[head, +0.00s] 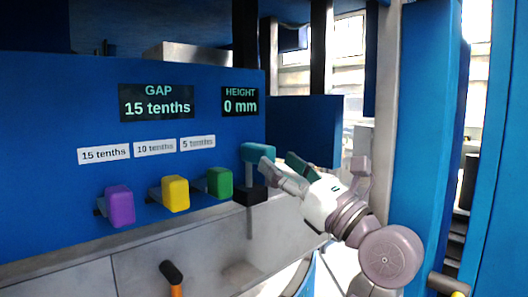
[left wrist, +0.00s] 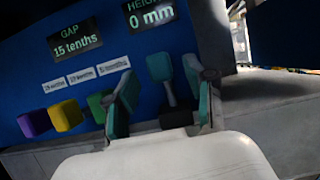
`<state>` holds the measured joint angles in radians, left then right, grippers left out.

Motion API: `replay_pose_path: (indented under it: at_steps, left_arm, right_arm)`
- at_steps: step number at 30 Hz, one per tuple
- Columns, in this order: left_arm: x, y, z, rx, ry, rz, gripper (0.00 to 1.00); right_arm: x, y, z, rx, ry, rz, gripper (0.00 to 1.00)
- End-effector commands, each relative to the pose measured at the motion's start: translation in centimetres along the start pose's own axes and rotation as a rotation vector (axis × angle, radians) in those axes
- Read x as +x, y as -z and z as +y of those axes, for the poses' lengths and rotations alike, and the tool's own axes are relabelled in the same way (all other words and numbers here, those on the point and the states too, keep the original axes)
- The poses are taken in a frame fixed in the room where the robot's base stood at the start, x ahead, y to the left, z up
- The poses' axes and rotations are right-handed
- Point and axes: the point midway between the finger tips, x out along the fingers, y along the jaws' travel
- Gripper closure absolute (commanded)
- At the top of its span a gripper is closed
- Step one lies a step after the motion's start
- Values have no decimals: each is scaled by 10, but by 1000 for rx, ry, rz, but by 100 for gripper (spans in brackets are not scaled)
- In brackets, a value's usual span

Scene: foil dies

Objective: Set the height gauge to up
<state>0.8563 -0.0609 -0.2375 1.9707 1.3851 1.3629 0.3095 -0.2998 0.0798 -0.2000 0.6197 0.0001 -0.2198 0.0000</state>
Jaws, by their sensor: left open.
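The height gauge lever (head: 254,150) is a teal knob on a short stem above a black base (head: 250,196), at the right end of the blue panel. The height display (head: 240,101) reads 0 mm. My left gripper (head: 280,167) is open at the lever, with teal finger pads. In the left wrist view the lever knob (left wrist: 158,67) and its stem show between the two spread fingers (left wrist: 160,98), with the knob beyond the fingertips. Whether a finger touches it I cannot tell. My right gripper is not in view.
Purple (head: 119,206), yellow (head: 175,194) and green (head: 219,182) knobs stand left of the lever, under white tenths labels. The gap display (head: 157,103) reads 15 tenths. An orange-handled black knob (head: 172,273) is below. A blue post (head: 425,130) stands at right.

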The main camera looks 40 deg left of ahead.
Motion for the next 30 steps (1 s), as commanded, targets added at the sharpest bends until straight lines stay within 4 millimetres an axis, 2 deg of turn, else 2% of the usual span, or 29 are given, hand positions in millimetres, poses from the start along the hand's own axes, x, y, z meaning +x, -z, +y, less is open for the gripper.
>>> replay_pose_path:
  at_steps: [3, 9, 30]
  left_arm:
    - [-21, 0, -1, 1, 4, 0, 46]
    - [-38, 0, 0, 1, 0, -1, 46]
    - [-40, 0, 0, -1, -1, -1, 46]
  right_arm:
    - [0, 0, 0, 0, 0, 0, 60]
    - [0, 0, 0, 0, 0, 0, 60]
    - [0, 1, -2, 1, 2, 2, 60]
